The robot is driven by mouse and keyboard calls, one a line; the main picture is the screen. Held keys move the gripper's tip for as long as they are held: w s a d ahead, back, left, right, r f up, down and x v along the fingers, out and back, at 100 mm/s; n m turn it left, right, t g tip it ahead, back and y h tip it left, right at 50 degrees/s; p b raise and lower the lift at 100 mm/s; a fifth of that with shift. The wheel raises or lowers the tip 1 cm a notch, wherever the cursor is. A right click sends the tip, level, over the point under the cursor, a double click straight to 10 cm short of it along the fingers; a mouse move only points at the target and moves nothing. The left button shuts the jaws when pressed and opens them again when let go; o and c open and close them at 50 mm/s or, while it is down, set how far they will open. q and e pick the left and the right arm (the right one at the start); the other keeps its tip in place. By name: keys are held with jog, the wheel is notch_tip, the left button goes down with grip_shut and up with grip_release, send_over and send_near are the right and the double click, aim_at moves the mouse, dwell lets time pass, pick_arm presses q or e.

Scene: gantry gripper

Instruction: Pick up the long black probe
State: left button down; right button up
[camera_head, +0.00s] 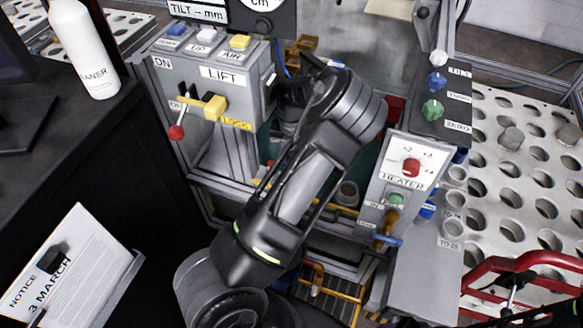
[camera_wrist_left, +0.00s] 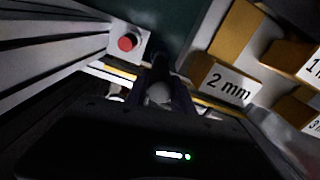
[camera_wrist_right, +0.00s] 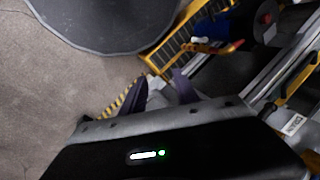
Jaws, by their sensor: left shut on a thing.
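My left gripper (camera_wrist_left: 160,88) is shut on a dark, narrow thing with a grey rounded end between the fingers, in the left wrist view. It looks like the long black probe (camera_wrist_left: 158,64), but the view is dark and most of its length is hidden. In the head view my arm reaches into the middle of the machine and its own links hide the gripper and the probe. My right gripper (camera_wrist_right: 157,84) is open in the right wrist view, with its fingers apart above the floor area and no held thing visible.
A red button (camera_wrist_left: 127,43) and yellow blocks, one labelled 2 mm (camera_wrist_left: 228,84), lie close to the left gripper. The lift panel (camera_head: 222,75) and heater panel (camera_head: 403,170) flank my arm. A white bottle (camera_head: 84,45) stands on the black bench at left.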

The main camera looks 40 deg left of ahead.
pick_arm(q)
jog(key=shift+r, duration=2.95)
